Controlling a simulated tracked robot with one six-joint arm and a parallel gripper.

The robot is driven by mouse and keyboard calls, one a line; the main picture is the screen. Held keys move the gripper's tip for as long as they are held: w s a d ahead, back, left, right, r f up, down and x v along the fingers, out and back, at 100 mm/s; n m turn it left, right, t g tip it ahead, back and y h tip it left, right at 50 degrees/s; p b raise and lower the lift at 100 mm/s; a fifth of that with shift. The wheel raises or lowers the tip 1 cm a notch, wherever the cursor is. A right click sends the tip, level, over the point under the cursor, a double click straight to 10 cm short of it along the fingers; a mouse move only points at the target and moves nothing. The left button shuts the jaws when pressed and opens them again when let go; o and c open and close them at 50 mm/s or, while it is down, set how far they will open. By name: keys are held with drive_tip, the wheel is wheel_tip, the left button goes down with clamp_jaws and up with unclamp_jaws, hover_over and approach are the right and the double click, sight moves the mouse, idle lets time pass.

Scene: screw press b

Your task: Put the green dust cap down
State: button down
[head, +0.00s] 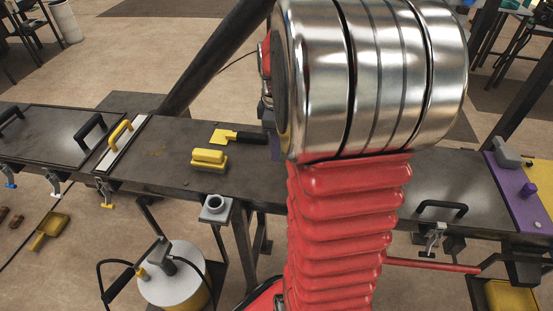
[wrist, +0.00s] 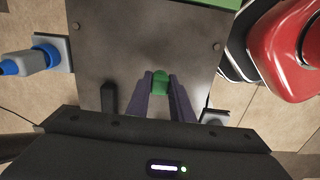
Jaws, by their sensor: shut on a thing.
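The green dust cap (wrist: 161,80) shows in the wrist view between the two dark purple fingertips of my gripper (wrist: 161,88). My gripper is shut on it. Behind the cap lies a dark grey metal surface (wrist: 130,45) with bolts near its corners. I cannot tell whether the cap touches that surface or is held above it. In the head view my red and silver arm blocks the middle, and the cap cannot be made out there.
In the head view a yellow brush-like block (head: 208,158) and a yellow-and-black tool (head: 237,136) lie on the dark bench (head: 165,165). A purple plate (head: 517,190) is at the right end.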

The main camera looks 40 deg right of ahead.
sight(277, 168)
drive_tip(key=shift+f, duration=0.5)
drive_tip(key=shift+f, duration=1.9)
drive_tip(key=c, duration=1.6)
unclamp_jaws()
drive_tip(key=shift+o, duration=0.2)
wheel_tip(277, 168, up, 12)
drive_tip(key=shift+r, duration=0.1)
